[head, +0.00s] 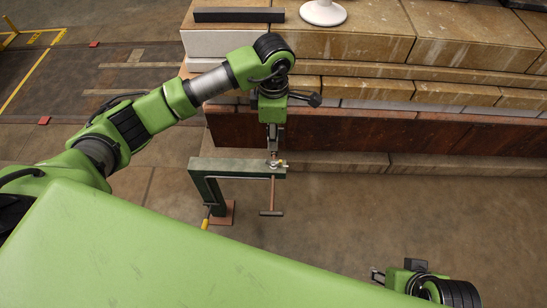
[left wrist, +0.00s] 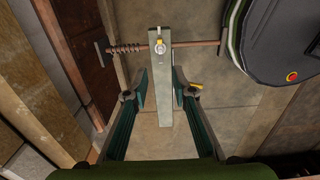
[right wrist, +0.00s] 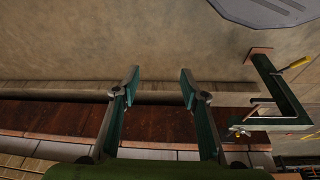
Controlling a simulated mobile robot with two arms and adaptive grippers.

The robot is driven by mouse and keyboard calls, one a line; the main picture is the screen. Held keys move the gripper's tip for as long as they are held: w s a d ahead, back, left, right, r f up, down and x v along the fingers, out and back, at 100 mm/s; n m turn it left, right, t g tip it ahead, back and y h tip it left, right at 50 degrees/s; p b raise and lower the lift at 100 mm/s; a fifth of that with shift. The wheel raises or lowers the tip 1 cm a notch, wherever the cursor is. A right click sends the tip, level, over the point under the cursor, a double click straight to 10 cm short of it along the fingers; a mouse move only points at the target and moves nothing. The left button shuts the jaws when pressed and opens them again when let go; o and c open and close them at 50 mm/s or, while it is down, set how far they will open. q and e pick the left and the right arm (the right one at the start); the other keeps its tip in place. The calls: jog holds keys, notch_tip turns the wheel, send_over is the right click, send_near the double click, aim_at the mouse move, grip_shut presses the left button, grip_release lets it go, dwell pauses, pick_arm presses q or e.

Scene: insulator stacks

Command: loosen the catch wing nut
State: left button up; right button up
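The catch wing nut (head: 277,163) is a small brass and silver piece on top of the green bar of a bracket stand (head: 235,166). It also shows in the left wrist view (left wrist: 160,47), on the pale bar beyond my fingertips, and in the right wrist view (right wrist: 237,132). A copper rod (head: 272,192) with a crosspiece at its end runs by the nut; a coil sits around it in the left wrist view. My left gripper (left wrist: 160,84) is open, with a finger on each side of the bar, apart from the nut. My right gripper (right wrist: 160,72) is open and empty.
Stone steps and a dark red beam (head: 350,131) lie behind the stand. A white round piece (head: 323,12) stands on the top step.

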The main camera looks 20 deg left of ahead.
aim_at(273, 160)
pick_arm(q)
notch_tip(273, 160, down, 8)
jog(key=shift+s+r+b, duration=0.1)
jog(key=shift+b, duration=0.6)
notch_tip(273, 160, down, 2)
jog(key=shift+f, duration=0.5)
grip_shut()
pick_arm(e)
jog(key=shift+w+a+f+t, duration=0.15)
jog(key=shift+w+t, duration=0.1)
jog(key=shift+w, duration=0.35)
jog(key=shift+w+a+f+t, duration=0.15)
jog(key=shift+w+t, duration=0.15)
jog(key=shift+w, duration=0.25)
jog(key=shift+w+a+f+t, duration=0.15)
jog(key=shift+w+t, duration=0.1)
jog(key=shift+w, duration=0.35)
